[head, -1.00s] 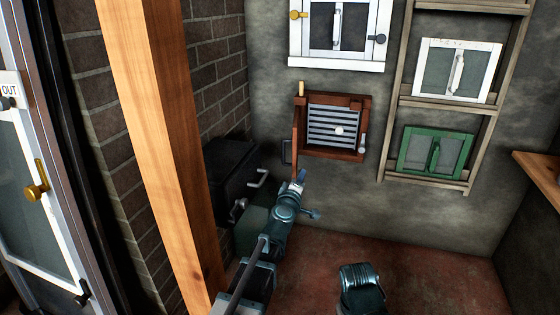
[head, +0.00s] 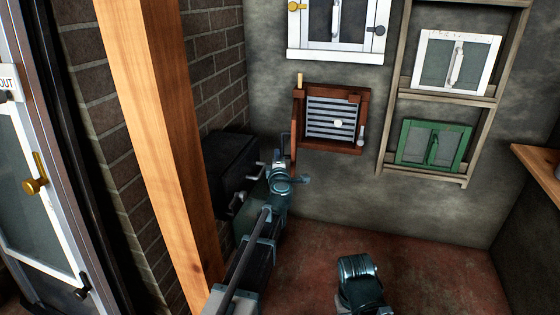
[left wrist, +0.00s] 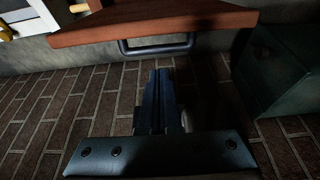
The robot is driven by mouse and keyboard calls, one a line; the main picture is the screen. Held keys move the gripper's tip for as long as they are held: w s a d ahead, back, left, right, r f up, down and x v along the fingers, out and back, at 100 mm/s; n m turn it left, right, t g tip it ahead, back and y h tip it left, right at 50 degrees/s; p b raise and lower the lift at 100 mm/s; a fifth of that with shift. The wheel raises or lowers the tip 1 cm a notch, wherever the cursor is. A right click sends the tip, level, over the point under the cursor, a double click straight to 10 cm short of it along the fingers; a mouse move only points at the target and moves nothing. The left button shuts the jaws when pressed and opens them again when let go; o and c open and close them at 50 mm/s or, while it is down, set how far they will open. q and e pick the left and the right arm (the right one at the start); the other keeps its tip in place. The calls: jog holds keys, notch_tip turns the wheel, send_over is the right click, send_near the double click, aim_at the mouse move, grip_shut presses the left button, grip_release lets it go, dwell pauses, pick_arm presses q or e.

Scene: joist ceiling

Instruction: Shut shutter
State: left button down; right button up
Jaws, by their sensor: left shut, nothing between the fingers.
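The shutter is a brown wooden frame (head: 335,148) on the grey wall, with pale slats inside. Its leaf (head: 295,128) stands swung out on the left side, seen nearly edge-on. The leaf also shows at the top of the left wrist view (left wrist: 150,22), with a dark bar handle (left wrist: 157,49) on it. My left gripper (head: 279,157) is just left of the leaf's lower end. In the left wrist view its fingers (left wrist: 158,75) are shut and empty, close to the handle; contact cannot be told. Part of my right arm shows at lower middle, but its gripper does not.
A black box (head: 230,160) with metal handles stands by the brick wall, close to my left arm. A wooden post (head: 165,140) rises at left. A white cabinet (head: 336,56) hangs above; a rack (head: 390,105) holds white and green shutters at right.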

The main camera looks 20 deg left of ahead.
aim_at(289, 134)
pick_arm(q)
jog(key=x, duration=0.5)
jog(key=shift+w, duration=0.1)
